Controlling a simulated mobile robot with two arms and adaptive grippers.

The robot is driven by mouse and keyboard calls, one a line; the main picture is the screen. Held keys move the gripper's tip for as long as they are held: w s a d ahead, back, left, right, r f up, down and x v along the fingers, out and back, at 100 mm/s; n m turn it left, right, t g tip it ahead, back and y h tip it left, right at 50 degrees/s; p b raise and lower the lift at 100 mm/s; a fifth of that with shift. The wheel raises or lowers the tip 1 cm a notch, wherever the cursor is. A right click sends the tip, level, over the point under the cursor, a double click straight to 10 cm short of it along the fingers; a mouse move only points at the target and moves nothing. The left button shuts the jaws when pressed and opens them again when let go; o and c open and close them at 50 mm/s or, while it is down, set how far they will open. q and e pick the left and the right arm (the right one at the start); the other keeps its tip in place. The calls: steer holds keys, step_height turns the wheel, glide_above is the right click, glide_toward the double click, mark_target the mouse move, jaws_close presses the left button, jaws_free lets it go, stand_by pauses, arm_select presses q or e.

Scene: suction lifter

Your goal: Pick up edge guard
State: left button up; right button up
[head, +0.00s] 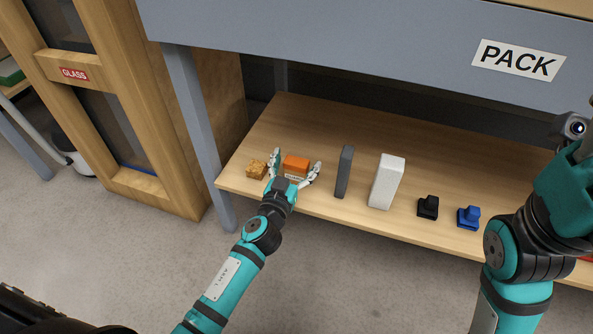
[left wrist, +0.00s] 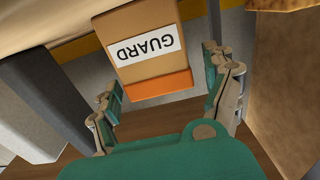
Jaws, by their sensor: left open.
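The edge guard (head: 296,163) is an orange block with a white label, standing on the wooden shelf near its left end. In the left wrist view the guard (left wrist: 146,74) shows a tan face, a label reading "GUARD" and a bright orange band. My left gripper (head: 297,161) is open, with one finger on each side of the guard. In the left wrist view the fingers of my left gripper (left wrist: 162,75) stand apart with the guard between them, and gaps show at both sides. My right arm is at the right, but its fingers are out of view.
On the wooden shelf (head: 330,212), a brown cork-like block (head: 257,169) stands close left of the guard. To the right are a dark grey slab (head: 344,172), a white block (head: 386,182), a black piece (head: 428,207) and a blue piece (head: 468,217). A grey panel marked "PACK" (head: 518,60) overhangs the shelf.

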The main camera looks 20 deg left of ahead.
arm_select(q)
steer(key=shift+w, duration=0.25)
steer(key=c, duration=1.2)
steer(key=shift+o, duration=0.2)
steer(key=shift+r, duration=0.1)
